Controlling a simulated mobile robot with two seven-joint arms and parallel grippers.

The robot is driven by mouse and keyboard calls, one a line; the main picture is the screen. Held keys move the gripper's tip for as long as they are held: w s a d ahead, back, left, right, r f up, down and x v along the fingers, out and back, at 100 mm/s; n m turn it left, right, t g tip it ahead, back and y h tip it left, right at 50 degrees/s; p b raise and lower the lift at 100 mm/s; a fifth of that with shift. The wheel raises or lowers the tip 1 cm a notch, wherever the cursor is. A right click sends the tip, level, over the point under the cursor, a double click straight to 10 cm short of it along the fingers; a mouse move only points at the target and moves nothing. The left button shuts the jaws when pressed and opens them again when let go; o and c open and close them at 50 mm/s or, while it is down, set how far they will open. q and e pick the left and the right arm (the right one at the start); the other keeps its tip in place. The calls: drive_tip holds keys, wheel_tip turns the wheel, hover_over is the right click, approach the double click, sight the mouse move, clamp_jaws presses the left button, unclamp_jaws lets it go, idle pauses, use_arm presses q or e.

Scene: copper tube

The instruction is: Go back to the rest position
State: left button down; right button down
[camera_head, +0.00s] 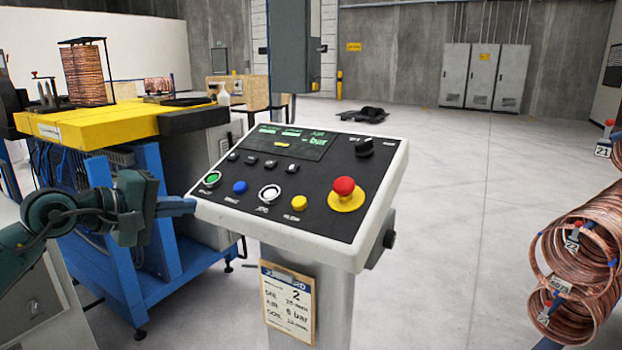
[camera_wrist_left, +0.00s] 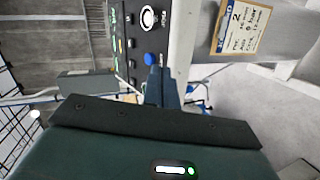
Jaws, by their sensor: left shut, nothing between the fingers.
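My left gripper (camera_head: 190,204) comes in from the left in the head view. It is shut with nothing between its fingers. Its fingertips are beside the left edge of the control panel (camera_head: 385,172), near the green button (camera_head: 211,179). I cannot tell whether they touch the panel's edge. In the left wrist view the shut fingers (camera_wrist_left: 162,80) point at the panel, close to the blue button (camera_wrist_left: 150,59). The panel also bears a white button (camera_head: 269,193), a yellow button (camera_head: 299,202) and a red emergency knob (camera_head: 344,186). My right gripper is not in view.
A blue machine with a yellow top (camera_head: 95,122) stands behind my left arm. Copper coils (camera_head: 583,235) hang at the right edge. Grey cabinets (camera_head: 485,76) stand at the back wall. The floor between panel and coils is clear. A paper card (camera_head: 287,305) hangs below the panel.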

use_arm(q)
drive_tip(key=s+d+f+n+t+h+p, duration=0.25)
drive_tip(key=s+d+f+n+h, duration=0.5)
drive_tip(key=n, duration=1.45)
drive_tip(key=s+f+m+g+y+p, duration=0.1)
drive_tip(key=s+f+m+y, duration=0.5)
drive_tip(key=s+f+m, duration=0.4)
drive_tip(key=s+f+m+g+y+p, duration=0.2)
drive_tip(key=s+f+m+y, duration=0.5)
drive_tip(key=s+f+m, duration=0.4)
wheel_tip(320, 180, down, 6)
drive_tip(key=m, duration=1.2)
drive_tip(key=shift+s+d+f+m, duration=0.15)
drive_tip(key=shift+d+m, duration=0.15)
drive_tip(key=shift+d, duration=0.05)
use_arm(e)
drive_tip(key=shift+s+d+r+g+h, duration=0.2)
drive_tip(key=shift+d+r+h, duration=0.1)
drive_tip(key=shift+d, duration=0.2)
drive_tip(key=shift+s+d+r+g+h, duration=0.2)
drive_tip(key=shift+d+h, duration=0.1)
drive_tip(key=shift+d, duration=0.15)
use_arm(q)
drive_tip(key=shift+y, duration=0.25)
